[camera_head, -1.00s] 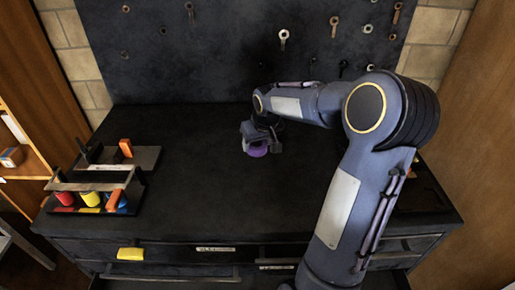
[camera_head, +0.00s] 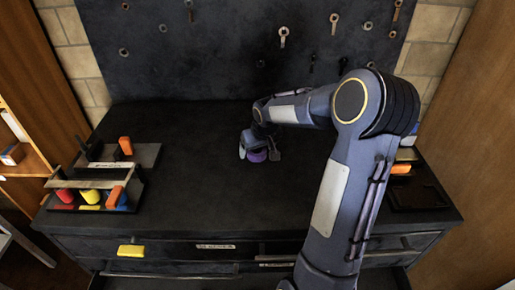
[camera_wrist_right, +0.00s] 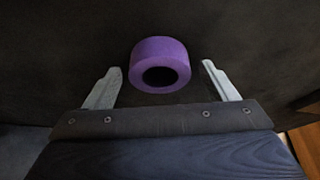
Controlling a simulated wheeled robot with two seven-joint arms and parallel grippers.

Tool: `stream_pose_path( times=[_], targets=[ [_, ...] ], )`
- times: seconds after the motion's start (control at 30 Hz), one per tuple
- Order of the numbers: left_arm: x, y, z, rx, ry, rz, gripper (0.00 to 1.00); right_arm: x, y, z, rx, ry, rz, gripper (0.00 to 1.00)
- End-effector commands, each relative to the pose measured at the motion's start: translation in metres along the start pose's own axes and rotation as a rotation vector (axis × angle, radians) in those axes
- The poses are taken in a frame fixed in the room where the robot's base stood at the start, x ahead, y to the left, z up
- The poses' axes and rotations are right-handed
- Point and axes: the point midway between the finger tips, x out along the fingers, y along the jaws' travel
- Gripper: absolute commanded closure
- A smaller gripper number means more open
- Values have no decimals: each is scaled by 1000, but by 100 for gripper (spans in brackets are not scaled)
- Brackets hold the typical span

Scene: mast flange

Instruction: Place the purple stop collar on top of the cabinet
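The purple stop collar (camera_head: 257,155) is a short ring on the black cabinet top (camera_head: 200,195). In the right wrist view the collar (camera_wrist_right: 160,65) shows its round hole and appears to rest on the dark surface. My right gripper (camera_head: 259,155) is at the collar. In the right wrist view its two fingers (camera_wrist_right: 160,86) are spread wide, one on each side of the collar, with a gap on both sides. The gripper is open and not touching the collar. My left gripper is in none of the views.
A rack (camera_head: 97,187) with red, yellow and blue pieces stands at the left of the top. A dark tray (camera_head: 417,195) is at the right. Tools hang on the back panel (camera_head: 230,50). The middle is clear.

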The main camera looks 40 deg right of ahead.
Motion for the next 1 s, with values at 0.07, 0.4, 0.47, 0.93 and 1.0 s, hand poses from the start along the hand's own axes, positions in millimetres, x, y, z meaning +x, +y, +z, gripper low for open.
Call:
stream_pose_path(
  times=[0.07, 0.4, 0.47, 0.93, 1.0],
  targets=[
    [0, 0, 0, 0, 0, 0, 65, 0, 0, 0, 0, 0, 0, 20],
    [-2, 1, -1, 0, 0, 0, 65, -11, 0, -2, 0, 2, 1, 20],
    [-2, 1, -1, 0, 0, 0, 65, -21, 0, -2, 1, 5, 1, 20],
    [0, 0, 0, 0, 0, 0, 65, -111, 0, -2, 1, 3, 0, 20],
    [0, 0, 0, 0, 0, 0, 65, -118, 0, -2, 1, 2, 0, 20]
  ],
)
